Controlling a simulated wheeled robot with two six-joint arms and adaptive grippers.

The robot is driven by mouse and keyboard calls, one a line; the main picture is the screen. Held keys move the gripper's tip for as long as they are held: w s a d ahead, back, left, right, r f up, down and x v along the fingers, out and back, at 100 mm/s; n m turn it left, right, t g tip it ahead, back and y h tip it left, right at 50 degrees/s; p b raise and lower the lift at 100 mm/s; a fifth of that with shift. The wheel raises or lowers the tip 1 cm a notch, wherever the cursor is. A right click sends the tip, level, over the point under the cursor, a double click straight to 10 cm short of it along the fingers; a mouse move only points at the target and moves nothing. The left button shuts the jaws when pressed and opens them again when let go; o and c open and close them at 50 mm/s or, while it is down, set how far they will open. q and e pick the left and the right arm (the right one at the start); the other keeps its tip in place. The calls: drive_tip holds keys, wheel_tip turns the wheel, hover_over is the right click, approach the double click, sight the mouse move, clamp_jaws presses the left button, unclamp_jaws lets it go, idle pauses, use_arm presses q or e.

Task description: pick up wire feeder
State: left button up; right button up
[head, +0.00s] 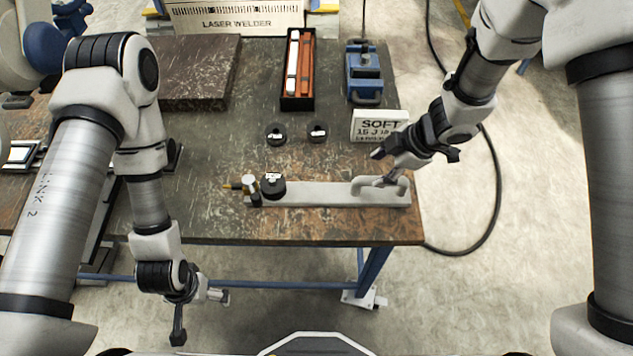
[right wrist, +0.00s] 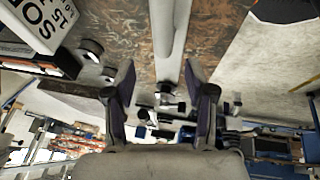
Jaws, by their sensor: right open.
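A long grey bar (head: 320,194) lies on the table near its front edge. A raised grey handle (head: 380,182) is at its right end, and a black spool (head: 272,186) and a brass-coloured part (head: 249,184) are at its left end. I take this to be the wire feeder. My right gripper (head: 413,156) is open above the handle end, with its fingers spread. In the right wrist view, the grey bar (right wrist: 168,35) runs between the open fingertips (right wrist: 158,66), with nothing held. My left gripper (head: 201,317) hangs in front of the table edge, its fingers spread and empty.
Two black spools (head: 275,134) (head: 318,133) lie behind the bar. A white SOFT box (head: 378,125) stands close behind my right gripper. A black tray (head: 298,103) with rods and a blue device (head: 363,73) stand farther back. A dark board (head: 196,72) lies back left.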

sight(373, 179)
drive_tip(key=x, duration=0.4)
drive_tip(key=d+x, duration=0.1)
drive_tip(key=x, duration=0.2)
drive_tip(key=shift+s+f, duration=0.1)
drive_tip(key=shift+f, duration=0.25)
drive_tip(key=shift+a, duration=0.1)
drive_tip(key=shift+d+r, duration=0.1)
drive_tip(key=shift+d, duration=0.1)
clamp_jaws()
